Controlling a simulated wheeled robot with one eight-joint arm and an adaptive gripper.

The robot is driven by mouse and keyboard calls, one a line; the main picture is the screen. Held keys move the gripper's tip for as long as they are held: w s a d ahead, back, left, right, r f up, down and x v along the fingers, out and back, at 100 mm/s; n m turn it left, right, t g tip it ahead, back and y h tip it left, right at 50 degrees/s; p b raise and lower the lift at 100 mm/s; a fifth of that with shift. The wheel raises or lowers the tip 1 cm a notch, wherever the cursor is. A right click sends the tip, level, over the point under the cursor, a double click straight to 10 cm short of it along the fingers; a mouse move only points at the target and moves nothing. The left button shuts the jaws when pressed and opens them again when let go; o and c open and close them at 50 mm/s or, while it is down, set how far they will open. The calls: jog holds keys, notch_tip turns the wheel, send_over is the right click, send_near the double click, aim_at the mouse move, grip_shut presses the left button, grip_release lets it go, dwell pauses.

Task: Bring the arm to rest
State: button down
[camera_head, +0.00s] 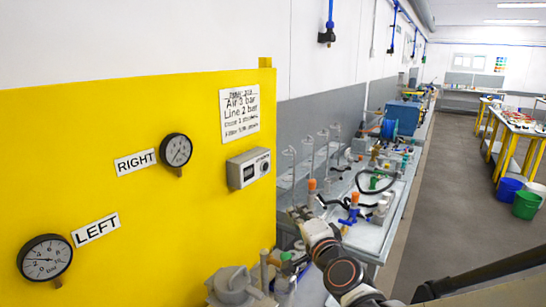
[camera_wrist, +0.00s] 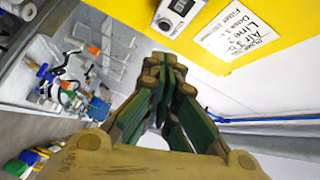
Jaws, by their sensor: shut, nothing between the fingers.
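My gripper (camera_wrist: 165,68) fills the middle of the wrist view, with its fingers brought together and nothing between them. The fingers point toward the yellow panel (camera_wrist: 225,40), apart from it as far as I can tell. In the head view my arm (camera_head: 342,272) rises from the lower right edge and reaches up and left, beside the front of the bench. My gripper's fingers cannot be made out clearly there.
The yellow panel (camera_head: 130,230) carries two gauges (camera_head: 45,258) (camera_head: 177,150), a digital box (camera_head: 248,168) and a paper notice (camera_head: 239,112). A long cluttered bench (camera_head: 385,215) runs along the wall. Grey pump-like equipment (camera_head: 235,288) stands left of my arm. The aisle floor is clear.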

jog(key=s+d+f+n+g+h+b, duration=0.1)
jog(key=s+d+f+n+g+b, duration=0.2)
jog(key=s, duration=0.5)
jog(key=s+d+f+n+g+h+b, duration=0.2)
jog(key=s+d+f+n, duration=0.3)
jog(key=s+f, duration=0.3)
jog(key=s+d+f+n+g+h+b, duration=0.1)
jog(key=s+d+f+n+g+b, duration=0.2)
jog(key=s+d+f, duration=0.3)
jog(key=s+g+b, duration=0.1)
jog(key=s, duration=0.3)
jog(key=shift+n+g+h, duration=0.4)
